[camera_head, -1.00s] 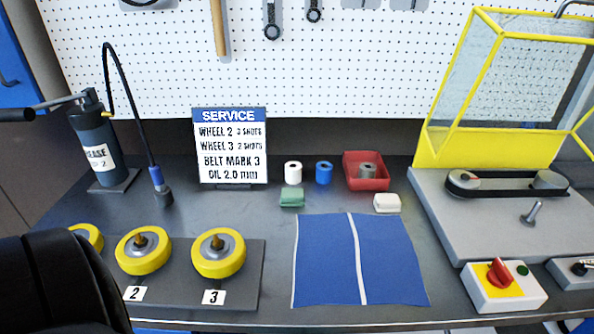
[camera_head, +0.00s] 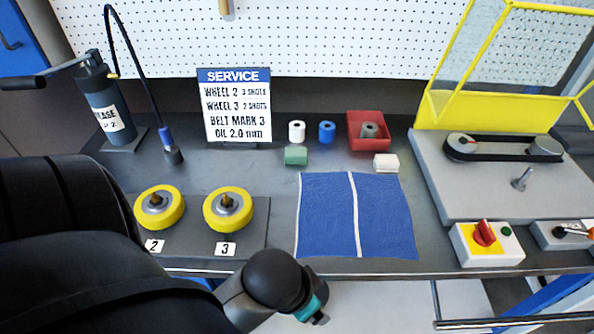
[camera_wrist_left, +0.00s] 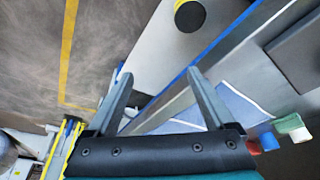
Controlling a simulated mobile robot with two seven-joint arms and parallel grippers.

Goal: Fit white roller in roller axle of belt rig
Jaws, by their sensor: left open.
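The white roller (camera_head: 296,131) stands upright on the bench, left of a blue roller (camera_head: 326,132). The belt rig (camera_head: 470,190) is at the right, with a dark belt around two pulleys. A bare metal peg (camera_head: 522,178), apparently the roller axle, sticks up from its plate in front of the belt. My left arm reaches in at the bottom, its teal wrist (camera_head: 311,308) below the bench's front edge and well apart from the roller. In the left wrist view my left gripper (camera_wrist_left: 160,85) is open with nothing between its fingers. My right gripper is not seen.
A red bin (camera_head: 354,144) holding a grey roller, a green block (camera_head: 296,156) and a white block (camera_head: 386,163) stand near the rollers. A blue cloth (camera_head: 335,215) lies in front. Yellow wheels (camera_head: 228,211) are at left; a switch box (camera_head: 486,244) is at front right.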

